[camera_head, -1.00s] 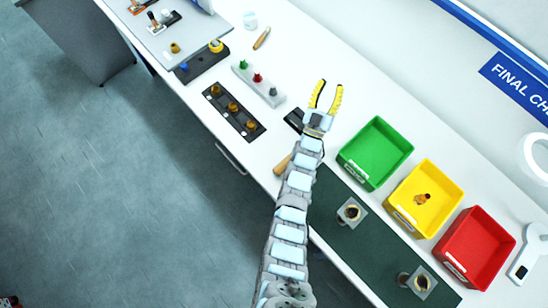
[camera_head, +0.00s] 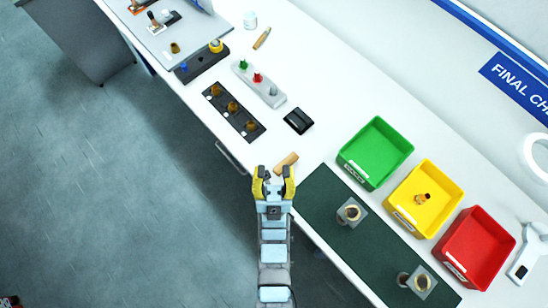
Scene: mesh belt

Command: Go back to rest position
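My gripper (camera_head: 273,178) has yellow and black fingers. It points up the picture near the front edge of the white table, just left of a wooden block or handle (camera_head: 286,164). The two fingers stand apart with a gap between them, and I see nothing held there. My arm runs straight down from it to the bottom of the view, over the floor.
Green (camera_head: 352,171), yellow (camera_head: 403,216) and red (camera_head: 458,264) trays stand at the right. The yellow tray holds a small brown part (camera_head: 422,198). A dark green mat (camera_head: 316,196) bears two fixtures. A black box (camera_head: 298,121) and a black strip (camera_head: 239,120) lie farther up.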

